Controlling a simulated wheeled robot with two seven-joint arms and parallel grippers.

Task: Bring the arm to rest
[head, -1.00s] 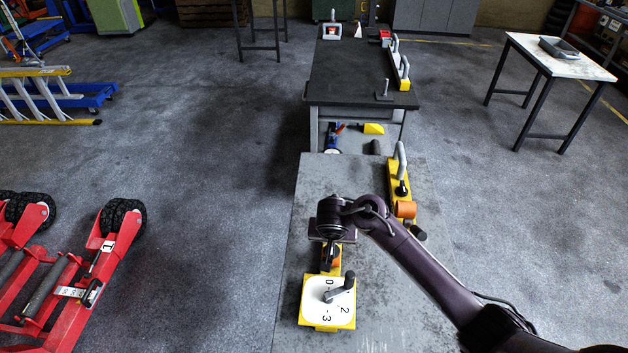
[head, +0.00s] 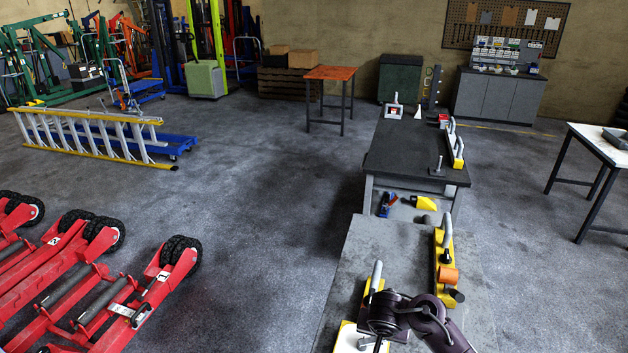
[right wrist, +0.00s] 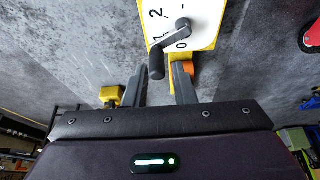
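My right arm (head: 425,315) comes in from the bottom right of the head view, over the grey bench (head: 385,238). In that view my right fingers cannot be made out. The dial plate also shows partly at the bottom of the head view (head: 349,339). My left gripper is not in view.
A yellow fixture with a grey handle and orange cylinder (head: 447,275) stands at the bench's right side. Another grey handle (head: 376,274) rises near the arm. A dark table (head: 405,150) stands beyond. Red trolley jacks (head: 140,310) are at left. Open floor lies between.

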